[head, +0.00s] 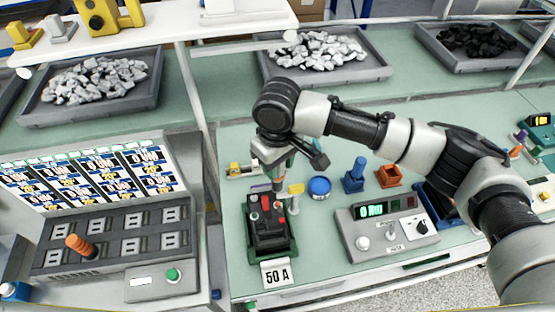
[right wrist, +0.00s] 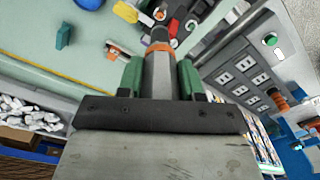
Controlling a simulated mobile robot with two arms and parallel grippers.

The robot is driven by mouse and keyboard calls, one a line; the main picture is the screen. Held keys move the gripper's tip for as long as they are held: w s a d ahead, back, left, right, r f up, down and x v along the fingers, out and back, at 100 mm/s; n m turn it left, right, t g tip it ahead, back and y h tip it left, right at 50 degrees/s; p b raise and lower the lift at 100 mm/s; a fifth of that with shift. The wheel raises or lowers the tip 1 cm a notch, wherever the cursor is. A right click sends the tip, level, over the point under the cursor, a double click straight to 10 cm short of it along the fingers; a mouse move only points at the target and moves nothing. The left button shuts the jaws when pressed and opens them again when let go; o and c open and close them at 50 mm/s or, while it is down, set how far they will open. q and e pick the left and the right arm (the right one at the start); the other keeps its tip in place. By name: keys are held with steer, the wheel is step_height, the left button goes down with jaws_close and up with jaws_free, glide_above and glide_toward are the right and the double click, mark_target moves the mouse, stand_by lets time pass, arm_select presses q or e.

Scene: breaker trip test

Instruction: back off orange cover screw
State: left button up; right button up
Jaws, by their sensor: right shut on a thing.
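A dark breaker (head: 268,232) stands on the green bench behind a "50 A" card (head: 276,273). It has red parts on its top face (head: 267,203). My right gripper (head: 279,168) is right above its back edge, pointing down. In the right wrist view its green fingers (right wrist: 160,78) are shut on a grey tool (right wrist: 159,72) with an orange band and a dark end. The tool's tip reaches toward the breaker; I cannot tell if it touches. I cannot make out the orange cover screw for certain. My left gripper is not in view.
A test unit (head: 388,228) with a green display stands right of the breaker. A blue round container (head: 319,187), a blue stand (head: 355,175) and an orange block (head: 389,176) are behind it. A panel (head: 105,238) with an orange-handled tool (head: 80,246) is at left.

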mark_target(278, 181)
steer(key=shift+r+p, duration=0.25)
steer(key=shift+p, duration=0.1)
steer(key=shift+d+f+b, duration=0.1)
steer(key=shift+f+b, duration=0.3)
steer(key=shift+f, duration=0.25)
steer(key=shift+f+b, duration=0.3)
steer(key=shift+f, duration=1.25)
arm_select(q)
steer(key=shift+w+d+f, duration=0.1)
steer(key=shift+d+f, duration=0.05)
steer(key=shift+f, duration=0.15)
arm_select(e)
steer(key=shift+f, duration=1.3)
arm_select(q)
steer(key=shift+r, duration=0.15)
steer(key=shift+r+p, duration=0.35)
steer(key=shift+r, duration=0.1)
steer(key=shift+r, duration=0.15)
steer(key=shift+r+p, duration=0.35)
steer(key=shift+p, duration=0.15)
